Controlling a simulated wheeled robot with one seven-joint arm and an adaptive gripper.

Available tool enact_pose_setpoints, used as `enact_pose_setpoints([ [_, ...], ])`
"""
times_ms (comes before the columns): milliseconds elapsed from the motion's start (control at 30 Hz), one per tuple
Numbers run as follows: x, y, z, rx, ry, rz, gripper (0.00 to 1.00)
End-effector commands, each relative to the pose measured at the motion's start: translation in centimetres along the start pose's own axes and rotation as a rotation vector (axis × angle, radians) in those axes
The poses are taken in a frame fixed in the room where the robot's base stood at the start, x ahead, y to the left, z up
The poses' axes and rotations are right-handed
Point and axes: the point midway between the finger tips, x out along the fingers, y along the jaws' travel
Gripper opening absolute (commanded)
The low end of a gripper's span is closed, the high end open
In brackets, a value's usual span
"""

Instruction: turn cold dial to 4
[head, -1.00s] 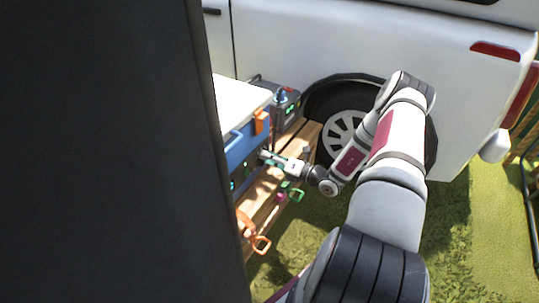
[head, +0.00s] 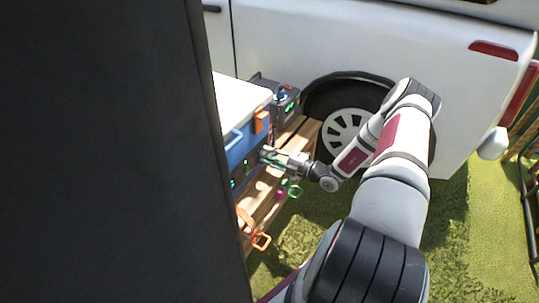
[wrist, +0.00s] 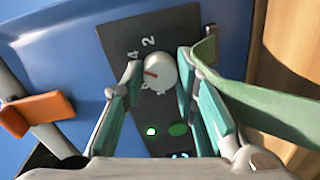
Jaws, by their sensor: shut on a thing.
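The cold dial (wrist: 160,76) is a round pale knob on a dark panel (wrist: 122,38) in the wrist view. A red mark on it points left in the picture, a little below the printed 4. A 2 is printed above it. The panel is on the front of a blue cooler (wrist: 60,55), which also shows in the head view (head: 238,150). My gripper (wrist: 160,72) is shut on the dial, one finger on each side. In the head view my gripper (head: 268,154) is at the cooler's front, and the dial is hidden there.
A green strap (wrist: 270,103) runs close beside the right finger. An orange latch (wrist: 38,114) is at the left. The cooler stands on a wooden bench (head: 300,133) beside a white vehicle (head: 330,40). A dark box (head: 283,96) stands behind the cooler.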

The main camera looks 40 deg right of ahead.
Motion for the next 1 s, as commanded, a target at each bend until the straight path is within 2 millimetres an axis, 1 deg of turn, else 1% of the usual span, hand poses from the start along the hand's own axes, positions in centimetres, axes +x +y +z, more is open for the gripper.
enact_pose_setpoints([
  [100,-0.05,-0.16,-0.04,0.055,0.003,-0.002,0.0],
  [300,-0.04,-0.18,-0.03,0.108,0.006,-0.002,0.0],
  [800,-0.05,-0.18,-0.03,0.124,0.007,-0.002,0.0],
  [833,-0.05,-0.18,-0.03,0.124,0.007,-0.002,0.32],
  [867,-0.05,-0.19,-0.03,0.124,0.007,-0.002,0.38],
  [900,-0.05,-0.18,-0.02,0.124,0.007,-0.002,0.47],
  [1000,-0.03,-0.13,-0.01,0.123,0.007,-0.001,0.47],
])
